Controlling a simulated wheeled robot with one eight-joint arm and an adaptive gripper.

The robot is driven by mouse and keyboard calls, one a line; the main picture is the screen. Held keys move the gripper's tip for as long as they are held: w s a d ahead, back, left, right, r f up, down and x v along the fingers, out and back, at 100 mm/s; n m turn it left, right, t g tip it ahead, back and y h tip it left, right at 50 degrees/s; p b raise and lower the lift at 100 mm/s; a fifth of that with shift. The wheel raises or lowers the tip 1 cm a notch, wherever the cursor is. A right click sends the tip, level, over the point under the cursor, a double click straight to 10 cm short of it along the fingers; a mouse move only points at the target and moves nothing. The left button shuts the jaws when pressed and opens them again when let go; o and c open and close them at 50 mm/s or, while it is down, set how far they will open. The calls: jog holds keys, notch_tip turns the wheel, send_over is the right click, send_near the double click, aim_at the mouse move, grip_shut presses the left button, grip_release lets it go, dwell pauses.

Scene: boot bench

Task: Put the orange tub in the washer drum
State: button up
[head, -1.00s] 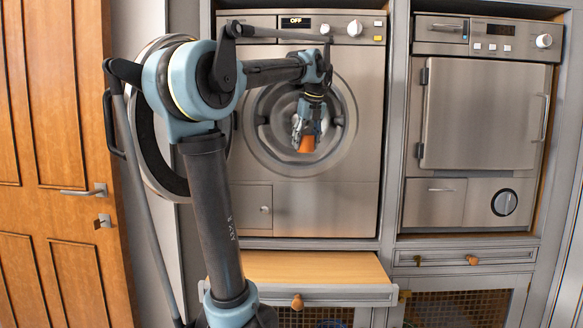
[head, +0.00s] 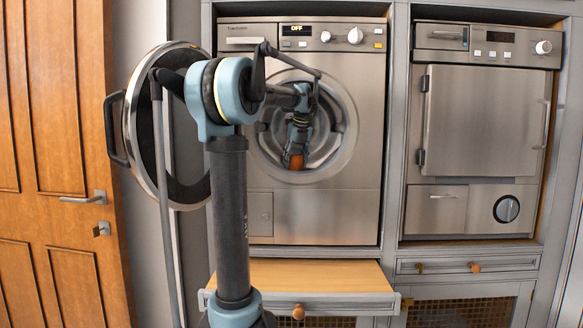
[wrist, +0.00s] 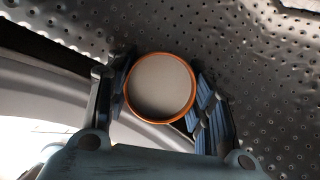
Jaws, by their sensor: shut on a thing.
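The orange tub (head: 296,163) is held by my gripper (head: 295,152) at the mouth of the washer drum (head: 325,130). In the wrist view the tub (wrist: 160,120) shows its orange rim and pale round face between the two blue-padded fingers of my gripper (wrist: 165,95). The perforated metal of the drum (wrist: 260,60) fills much of the wrist view around and beyond the tub. The washer door (head: 147,125) stands open to the left, partly behind my arm. The tub's underside is hidden.
The washer panel reads OFF. A pulled-out wooden shelf (head: 345,273) juts out below the washer. A second steel appliance (head: 480,130) stands shut on the right. A pale curved rim (wrist: 60,85) lies close on the left in the wrist view.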

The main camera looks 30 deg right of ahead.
aim_at(293, 164)
jog(key=shift+w+d+f, duration=0.2)
jog(key=shift+w+f, duration=0.65)
jog(key=shift+w, duration=0.2)
jog(key=shift+w+f, duration=0.2)
jog(key=shift+f, duration=0.05)
jog(key=o, duration=0.8)
jog(key=shift+o, duration=0.2)
jog(key=s+r, duration=0.2)
jog(key=r, duration=0.1)
jog(key=shift+s+a, duration=0.15)
jog(key=shift+s, duration=0.05)
jog(key=s, duration=0.3)
jog(key=s+a, duration=0.1)
jog(key=s, duration=0.6)
jog(key=shift+s+a+f, duration=0.1)
jog(key=shift+s+a, duration=0.25)
jog(key=shift+a, duration=0.05)
